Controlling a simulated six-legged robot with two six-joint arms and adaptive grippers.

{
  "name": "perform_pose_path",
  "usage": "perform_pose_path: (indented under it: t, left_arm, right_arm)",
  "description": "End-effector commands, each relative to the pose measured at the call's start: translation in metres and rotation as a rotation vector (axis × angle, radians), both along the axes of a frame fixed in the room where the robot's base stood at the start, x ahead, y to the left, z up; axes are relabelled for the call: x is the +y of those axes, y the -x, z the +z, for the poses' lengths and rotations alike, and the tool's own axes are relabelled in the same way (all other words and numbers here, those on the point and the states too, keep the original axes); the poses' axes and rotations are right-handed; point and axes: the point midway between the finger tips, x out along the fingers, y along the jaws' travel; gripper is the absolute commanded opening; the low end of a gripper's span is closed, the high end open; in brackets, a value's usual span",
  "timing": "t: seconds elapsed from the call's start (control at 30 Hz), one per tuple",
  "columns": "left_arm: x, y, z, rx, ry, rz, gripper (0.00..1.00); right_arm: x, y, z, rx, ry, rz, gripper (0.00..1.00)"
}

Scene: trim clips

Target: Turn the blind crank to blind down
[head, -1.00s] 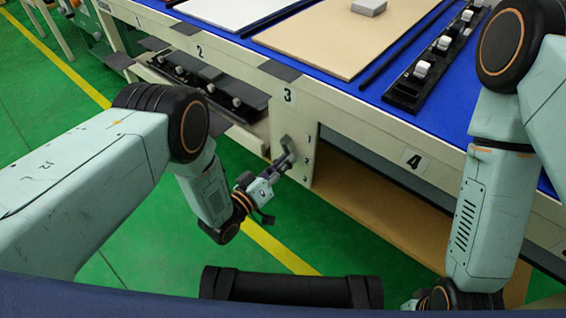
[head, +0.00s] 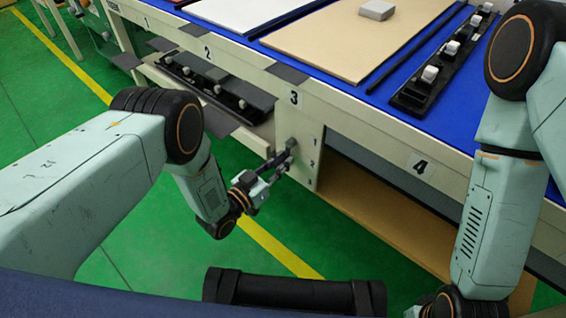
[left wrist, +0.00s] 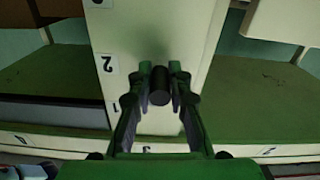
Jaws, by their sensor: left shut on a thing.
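The blind crank (head: 292,143) is a small grey-and-dark part on the cream panel below the table edge, under the number 3. My left gripper (head: 283,161) reaches it from the lower left in the head view. In the left wrist view the crank's dark round handle (left wrist: 159,86) sits between the two fingertips of my left gripper (left wrist: 160,80), which is shut on it. The crank's arm is mostly hidden behind the handle and fingers. My right arm is at the right of the head view, but its gripper is out of the picture.
The cream panel (head: 311,160) has small number marks beside the crank. A shelf with dark parts (head: 215,90) is left of it, and an open bay (head: 385,205) is right. The blue tabletop (head: 350,105) holds boards and a black clip rack (head: 440,70).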

Motion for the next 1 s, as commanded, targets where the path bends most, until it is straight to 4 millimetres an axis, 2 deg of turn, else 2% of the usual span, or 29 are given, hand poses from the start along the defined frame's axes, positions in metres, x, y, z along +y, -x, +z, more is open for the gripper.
perform_pose_path:
  t: [0.67,0.7,0.93,1.0]
  left_arm:
    - [0.0032,-0.0007,-0.0008,-0.035,-0.054,0.001,0.00]
    - [0.0033,-0.0008,-0.0008,-0.035,-0.053,0.001,0.21]
    - [0.0029,-0.0013,-0.0002,-0.036,-0.053,0.001,0.41]
    - [0.0028,-0.0014,-0.0001,-0.037,-0.052,0.001,0.41]
  right_arm:
    - [0.0000,0.0000,0.0004,0.000,0.000,0.000,0.00]
    - [0.0000,0.0000,0.0004,0.000,0.000,0.000,0.00]
    - [0.0000,0.0000,0.0004,0.000,0.000,0.000,0.00]
    - [0.0000,0.0000,0.0004,0.000,0.000,0.000,0.00]
